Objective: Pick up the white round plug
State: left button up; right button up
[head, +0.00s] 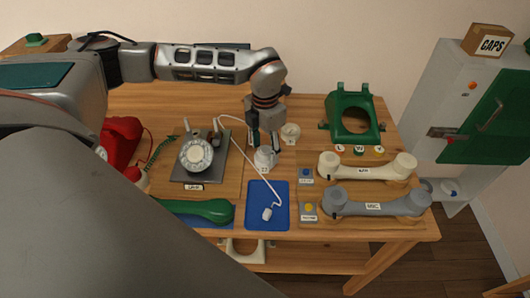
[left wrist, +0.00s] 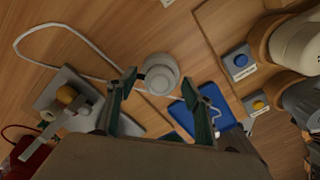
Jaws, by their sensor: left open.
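A small white plug (head: 267,213) on a white cord lies on the blue mat (head: 254,193). Its cord runs up and left toward the grey dial base. My left gripper (head: 265,142) points down behind the mat, open, above a whitish round piece (head: 265,158) with a small label. In the left wrist view this round piece (left wrist: 160,74) shows at the open fingertips (left wrist: 158,84). I cannot tell whether they touch it. A second pale round piece (head: 290,132) stands just right of the gripper. Which of these is the task's plug is not certain. My right gripper is not in view.
A dial base (head: 221,170) and red phone (head: 122,138) are at left, a green handset (head: 207,211) in front. A cream handset (head: 365,168), grey handset (head: 375,204) and green phone shell (head: 352,133) are at right. A cabinet (head: 437,83) stands beyond the table.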

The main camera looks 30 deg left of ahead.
pick_arm(q)
jog(key=c, duration=1.1)
jog(key=shift+r, duration=0.1)
